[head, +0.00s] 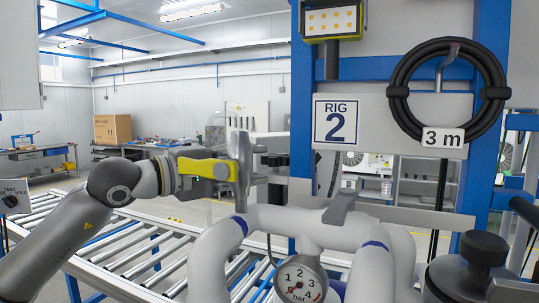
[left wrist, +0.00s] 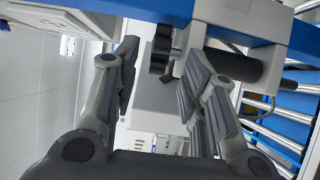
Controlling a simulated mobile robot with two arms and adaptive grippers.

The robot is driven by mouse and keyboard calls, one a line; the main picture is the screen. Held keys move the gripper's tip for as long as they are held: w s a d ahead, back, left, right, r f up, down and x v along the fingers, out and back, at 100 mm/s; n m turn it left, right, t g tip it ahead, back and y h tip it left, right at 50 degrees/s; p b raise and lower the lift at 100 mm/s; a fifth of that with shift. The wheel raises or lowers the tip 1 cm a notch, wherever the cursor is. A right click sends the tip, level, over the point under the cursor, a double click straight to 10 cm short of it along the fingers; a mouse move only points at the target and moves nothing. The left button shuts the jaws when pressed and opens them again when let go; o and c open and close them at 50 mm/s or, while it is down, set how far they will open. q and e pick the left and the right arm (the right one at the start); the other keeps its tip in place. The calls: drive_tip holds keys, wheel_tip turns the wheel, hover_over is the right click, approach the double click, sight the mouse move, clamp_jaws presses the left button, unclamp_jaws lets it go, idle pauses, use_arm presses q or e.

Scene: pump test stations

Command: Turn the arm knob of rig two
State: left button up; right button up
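The RIG 2 sign (head: 337,121) is on a blue-framed stand. My left gripper (head: 243,168) reaches in from the left, close to dark fittings (head: 272,160) left of the sign. In the left wrist view my left gripper (left wrist: 160,72) is open, with its fingers apart. A black knob (left wrist: 160,48) shows beyond and between the fingertips; I cannot tell whether they touch it. A black cylindrical part (left wrist: 232,66) lies behind the right finger. In the head view the fingers partly hide the fittings. My right gripper is not in view.
Pale pipes (head: 210,262) with a bar gauge (head: 299,281) stand below my left gripper. A large black knob (head: 483,250) is at lower right. A coiled black hose (head: 490,70) hangs on the stand. A roller conveyor (head: 125,262) lies at left.

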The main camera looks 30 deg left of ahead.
sight(264, 160)
use_arm(q)
drive_tip(key=p+x, duration=0.2)
drive_tip(key=x, duration=0.2)
drive_tip(key=shift+d+r, duration=0.1)
drive_tip(key=shift+r, duration=0.05)
drive_tip(key=shift+w+d, duration=0.2)
drive_tip(key=shift+w, duration=0.3)
clamp_jaws()
